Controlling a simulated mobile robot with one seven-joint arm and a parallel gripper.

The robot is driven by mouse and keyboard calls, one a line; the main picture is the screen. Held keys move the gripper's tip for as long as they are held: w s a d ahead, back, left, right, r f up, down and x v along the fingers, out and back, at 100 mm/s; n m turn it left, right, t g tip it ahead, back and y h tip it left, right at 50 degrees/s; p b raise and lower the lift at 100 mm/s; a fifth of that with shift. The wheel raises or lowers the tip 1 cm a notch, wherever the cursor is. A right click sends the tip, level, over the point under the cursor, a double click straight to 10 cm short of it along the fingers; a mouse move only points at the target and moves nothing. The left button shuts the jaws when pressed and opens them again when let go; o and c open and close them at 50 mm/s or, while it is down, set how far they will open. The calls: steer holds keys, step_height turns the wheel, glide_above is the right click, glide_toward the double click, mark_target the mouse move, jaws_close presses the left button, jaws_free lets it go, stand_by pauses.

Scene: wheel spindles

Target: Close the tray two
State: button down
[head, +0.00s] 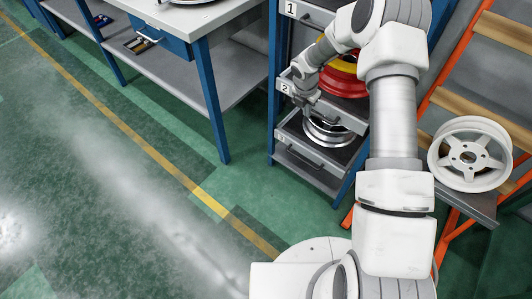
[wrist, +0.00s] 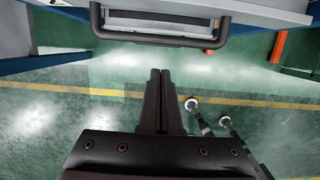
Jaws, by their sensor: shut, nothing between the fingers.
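Tray two (head: 351,123), marked with a 2, is pulled out of the blue-framed rack and holds a red and yellow wheel (head: 346,82). My arm hides part of the tray and wheel. My gripper (head: 308,103) is at the front of tray two, near its handle. In the wrist view, my gripper (wrist: 160,72) has its two black fingers together with nothing between them. A black bar handle (wrist: 160,41) on a grey tray front (wrist: 240,10) lies just beyond the fingertips, with a small gap in the picture. I cannot tell whether they touch.
Below, another pulled-out tray (head: 290,140) holds a silver wheel (head: 328,129). The tray marked 1 (head: 312,14) is above. A workbench (head: 205,22) stands left of the rack. An orange-framed shelf (head: 453,195) with a white wheel (head: 470,154) is right. Green floor at left is clear.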

steer(key=s+a+b, duration=1)
steer(key=s+a, duration=0.4)
steer(key=s, duration=0.4)
steer(key=shift+b, duration=0.35)
steer(key=s+d+r+m+t, duration=0.1)
steer(key=s+d+r+m, duration=0.1)
steer(key=d+r+m, duration=0.45)
steer(key=s+d+r+m, duration=0.35)
steer(key=r+m, duration=0.35)
steer(key=r, duration=0.3)
steer(key=s+d+r+m+t+y, duration=0.2)
steer(key=s+d+r+m, duration=0.2)
steer(key=s+r+m, duration=0.7)
step_height(320, 180, up, 18)
steer(key=m+p, duration=0.4)
steer(key=p, duration=1.6)
steer(key=shift+s+d+f, duration=0.15)
steer(key=shift+s, duration=0.25)
